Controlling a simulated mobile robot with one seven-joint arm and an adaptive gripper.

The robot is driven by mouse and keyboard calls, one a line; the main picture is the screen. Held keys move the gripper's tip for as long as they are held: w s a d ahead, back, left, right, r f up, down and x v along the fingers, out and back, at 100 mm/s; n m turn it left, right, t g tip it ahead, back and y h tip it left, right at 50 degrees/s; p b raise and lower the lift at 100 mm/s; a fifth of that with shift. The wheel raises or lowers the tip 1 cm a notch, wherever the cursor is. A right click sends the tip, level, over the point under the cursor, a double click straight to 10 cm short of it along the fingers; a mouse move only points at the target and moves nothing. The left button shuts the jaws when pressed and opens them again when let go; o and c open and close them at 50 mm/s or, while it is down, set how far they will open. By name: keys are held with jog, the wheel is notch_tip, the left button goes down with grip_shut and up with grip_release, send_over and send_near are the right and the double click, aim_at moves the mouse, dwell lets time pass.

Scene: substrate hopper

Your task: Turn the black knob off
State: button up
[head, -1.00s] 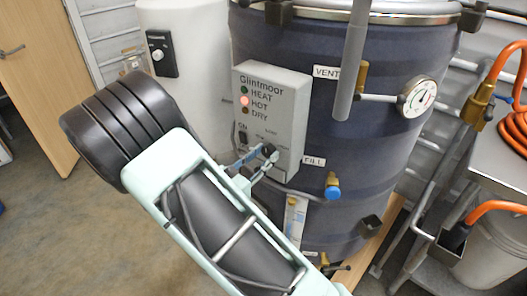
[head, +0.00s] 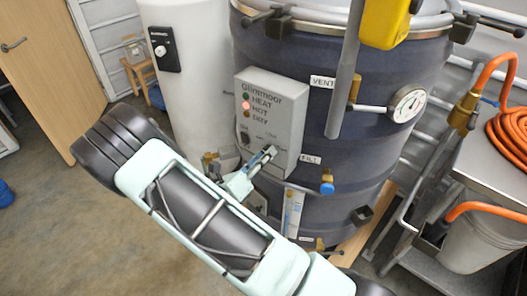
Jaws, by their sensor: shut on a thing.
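The grey Glintmoor control box (head: 291,112) is on the front of the dark blue drum. Its red HOT light (head: 246,105) glows. The black knob is at the lower part of the box front, and my fingertips largely hide it in the head view. My gripper (head: 265,155) reaches up from the lower left and is shut on the knob. The knob's pointer direction cannot be made out. A small black switch (head: 244,138) marked ON sits on the box to the left of the gripper.
The dark blue drum (head: 370,140) carries a gauge (head: 409,103), a grey vent pipe (head: 345,85) and a blue-handled fill valve (head: 327,187). A white tank (head: 193,120) with its own dial panel (head: 163,49) stands left. A metal table (head: 490,165) with orange hose is right.

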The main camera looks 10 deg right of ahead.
jog(key=shift+f+n, duration=0.1)
jog(key=shift+n, duration=0.5)
jog(key=o, duration=1.2)
jog(key=shift+c, duration=0.2)
jog(key=v, duration=1.2)
